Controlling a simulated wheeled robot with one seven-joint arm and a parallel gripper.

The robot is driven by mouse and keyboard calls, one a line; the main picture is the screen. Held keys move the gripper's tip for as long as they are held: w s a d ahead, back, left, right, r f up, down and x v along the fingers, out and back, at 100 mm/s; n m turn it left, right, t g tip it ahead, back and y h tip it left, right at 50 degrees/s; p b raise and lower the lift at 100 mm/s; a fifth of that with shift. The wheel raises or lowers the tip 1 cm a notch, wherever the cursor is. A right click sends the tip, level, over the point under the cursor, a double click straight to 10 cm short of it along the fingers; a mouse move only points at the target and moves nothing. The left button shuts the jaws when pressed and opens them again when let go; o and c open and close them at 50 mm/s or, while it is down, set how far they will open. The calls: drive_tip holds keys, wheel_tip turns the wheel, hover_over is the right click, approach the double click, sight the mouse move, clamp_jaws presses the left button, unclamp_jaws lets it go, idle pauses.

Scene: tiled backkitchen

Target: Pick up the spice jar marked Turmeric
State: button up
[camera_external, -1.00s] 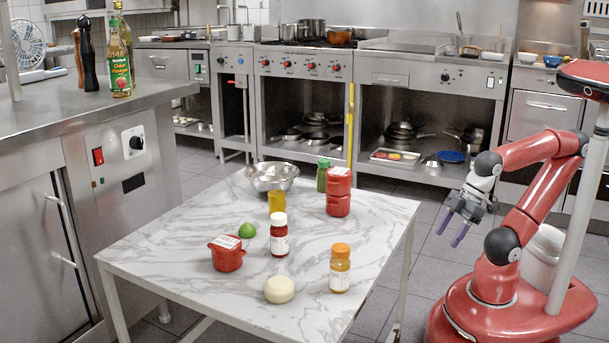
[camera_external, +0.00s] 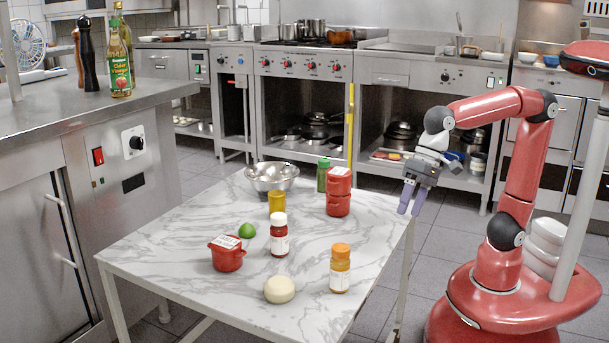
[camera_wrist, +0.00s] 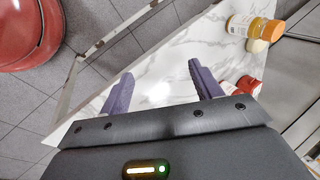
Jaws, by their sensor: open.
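A jar with an orange cap and yellow-orange contents (camera_external: 340,270) stands upright at the near right of the marble-topped table (camera_external: 200,235). Its label is too small to read, so I cannot confirm that it says Turmeric. An orange-capped jar also shows at the upper right of the wrist view (camera_wrist: 268,30). A second jar, with a white cap and red contents (camera_external: 279,240), stands further back to its left. My gripper (camera_external: 410,211) is open and empty, fingers pointing down, by the table's right edge. Its two purple fingers also show in the wrist view (camera_wrist: 160,72), apart with nothing between them.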

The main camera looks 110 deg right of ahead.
drive_tip(key=w+a+r+m+p, duration=0.2)
drive_tip(key=w+m, duration=0.2)
drive_tip(key=w, duration=0.3)
drive_tip(key=w+a+r+m+p, duration=0.2)
drive_tip(key=w+m, duration=0.3)
drive_tip(key=w, duration=0.1)
drive_tip(key=m+g+y+p, duration=0.1)
drive_tip(key=m+p, duration=0.1)
drive_tip(key=m, duration=0.4)
approach(336, 277)
drive_tip(key=shift+w+d+r, duration=0.25)
drive_tip(key=shift+d+r, duration=0.2)
drive_tip(key=shift+d, duration=0.15)
drive_tip(key=shift+w+a+f, duration=0.15)
drive_tip(key=shift+f, duration=0.05)
drive_tip(key=x, duration=0.5)
drive_tip(key=s+b+x, duration=0.1)
drive_tip(key=x, duration=0.1)
drive_tip(key=shift+a+f, duration=0.25)
drive_tip(key=shift+f, duration=0.15)
drive_tip(key=shift+r, duration=0.1)
drive_tip(key=c, duration=1.2)
